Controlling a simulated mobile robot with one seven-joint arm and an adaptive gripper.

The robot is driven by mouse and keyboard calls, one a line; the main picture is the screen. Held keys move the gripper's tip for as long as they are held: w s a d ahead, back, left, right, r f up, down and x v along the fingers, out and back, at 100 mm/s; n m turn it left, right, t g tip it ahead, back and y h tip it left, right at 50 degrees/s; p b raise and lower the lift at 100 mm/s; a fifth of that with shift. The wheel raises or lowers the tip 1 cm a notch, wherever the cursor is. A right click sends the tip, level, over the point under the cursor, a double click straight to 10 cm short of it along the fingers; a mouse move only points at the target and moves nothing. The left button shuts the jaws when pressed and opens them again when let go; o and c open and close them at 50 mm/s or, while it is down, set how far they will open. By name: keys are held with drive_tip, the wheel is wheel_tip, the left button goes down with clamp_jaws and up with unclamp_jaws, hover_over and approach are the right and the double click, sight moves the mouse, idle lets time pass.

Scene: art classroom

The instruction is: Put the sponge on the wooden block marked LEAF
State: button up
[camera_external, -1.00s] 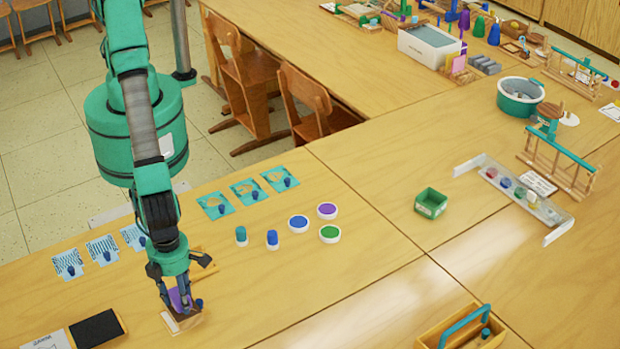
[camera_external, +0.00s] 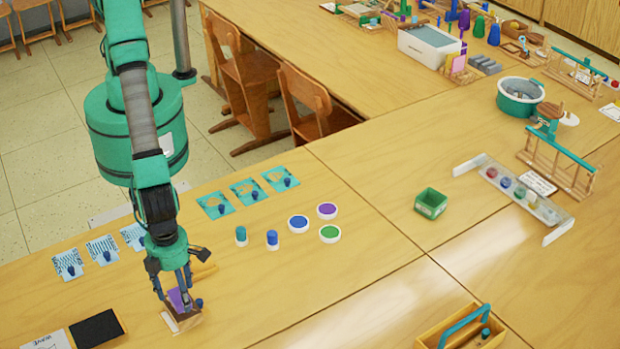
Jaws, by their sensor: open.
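My gripper (camera_external: 173,299) is open and points down at the front left of the table, its fingers around or just above a purple piece (camera_external: 176,301). The purple piece may be the sponge. It appears to rest on a small brown wooden block (camera_external: 184,323) with a pale label (camera_external: 170,322) at its front. The fingers partly hide both, and I cannot read the label or tell whether the fingers touch the purple piece.
A small dark blue knob (camera_external: 198,303) is close to the right finger. A black pad (camera_external: 96,328) lies to the left.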

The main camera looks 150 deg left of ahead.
wheel_tip(320, 180, up, 10)
drive_tip(key=p, duration=0.1)
drive_tip(key=shift+p, duration=0.3)
drive_tip(key=shift+r, duration=0.1)
idle(0.5)
wheel_tip(320, 180, up, 16)
drive_tip(key=n+t, duration=0.1)
drive_tip(key=n, duration=0.3)
hover_over(179, 295)
drive_tip(key=s+a, duration=0.5)
drive_tip(key=s, duration=0.1)
drive_tip(key=s+a+r+n+t, duration=0.2)
drive_tip(key=s+a+r+n, duration=0.25)
drive_tip(key=s+r, duration=0.6)
drive_tip(key=s+a+r+n+t, duration=0.1)
drive_tip(key=s+a+r+n, duration=0.1)
drive_tip(key=s, duration=0.6)
drive_tip(key=s+a+r+n, duration=0.3)
drive_tip(key=s+r+n, duration=0.1)
drive_tip(key=s, duration=0.5)
drive_tip(key=s+a+r+n+t, duration=0.1)
drive_tip(key=s+a+r+n, duration=0.2)
drive_tip(key=s, duration=0.6)
drive_tip(key=shift+a+r+t, duration=0.15)
drive_tip(key=shift+t, duration=0.15)
